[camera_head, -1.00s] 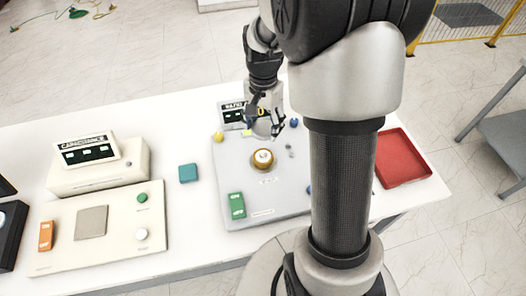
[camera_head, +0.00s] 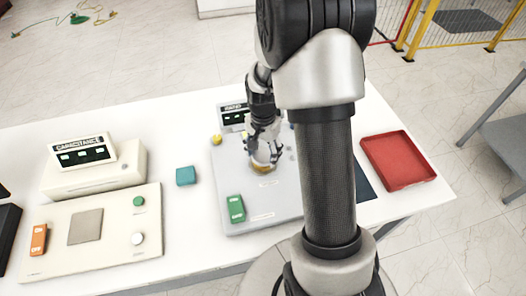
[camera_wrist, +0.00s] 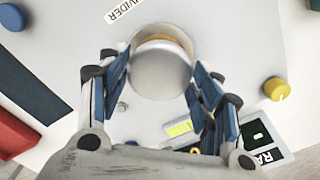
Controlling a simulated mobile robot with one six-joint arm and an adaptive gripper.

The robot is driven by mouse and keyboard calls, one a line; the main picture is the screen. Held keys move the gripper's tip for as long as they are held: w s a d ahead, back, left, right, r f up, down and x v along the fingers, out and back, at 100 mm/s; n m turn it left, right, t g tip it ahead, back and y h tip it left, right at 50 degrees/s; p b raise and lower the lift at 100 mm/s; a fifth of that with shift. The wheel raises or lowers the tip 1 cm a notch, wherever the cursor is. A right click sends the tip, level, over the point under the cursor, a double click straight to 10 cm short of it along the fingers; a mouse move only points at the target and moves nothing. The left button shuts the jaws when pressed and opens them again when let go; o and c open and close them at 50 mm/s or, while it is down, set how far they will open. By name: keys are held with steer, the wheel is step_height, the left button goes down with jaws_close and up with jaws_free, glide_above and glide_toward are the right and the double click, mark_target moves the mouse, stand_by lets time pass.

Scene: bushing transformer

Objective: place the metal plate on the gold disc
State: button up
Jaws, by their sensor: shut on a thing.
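The metal plate (camera_wrist: 160,75) is a round silver disc, held between the blue-padded fingers of my gripper (camera_wrist: 157,82) in the wrist view. The gold disc (camera_wrist: 163,38) lies under it, mostly hidden, with a golden arc showing past the plate's far edge. In the head view my gripper (camera_head: 263,150) is low over the grey panel, right at the gold disc (camera_head: 262,168), whose lower rim shows. I cannot tell whether the plate touches the disc.
The grey panel (camera_head: 230,180) carries a green switch (camera_head: 236,208), a yellow knob (camera_head: 216,139) and a display at its back. A teal block (camera_head: 186,176) and a cream capacitance unit (camera_head: 95,170) stand to the left. A red tray (camera_head: 398,160) is at the right.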

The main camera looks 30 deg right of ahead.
mark_target(263, 155)
steer(key=shift+f, duration=0.2)
steer(key=o, duration=1.2)
steer(key=shift+r, duration=0.1)
step_height(263, 155, up, 12)
steer(key=p, duration=0.3)
steer(key=s+a+r+n+t, duration=0.2)
steer(key=s+a+r+n, duration=0.35)
steer(key=r, duration=0.45)
steer(key=s+a+r+n+t, duration=0.1)
steer(key=s+a+n, duration=0.1)
steer(key=s, duration=0.2)
steer(key=s+a+r+n, duration=0.2)
steer(key=s, duration=0.3)
steer(key=s+a+r+n+t, duration=0.1)
steer(key=s+a+r+n, duration=0.1)
steer(key=s, duration=0.3)
steer(key=shift+s+a+n+t, duration=0.1)
steer(key=shift+a+n+t, duration=0.25)
steer(key=shift+a, duration=0.1)
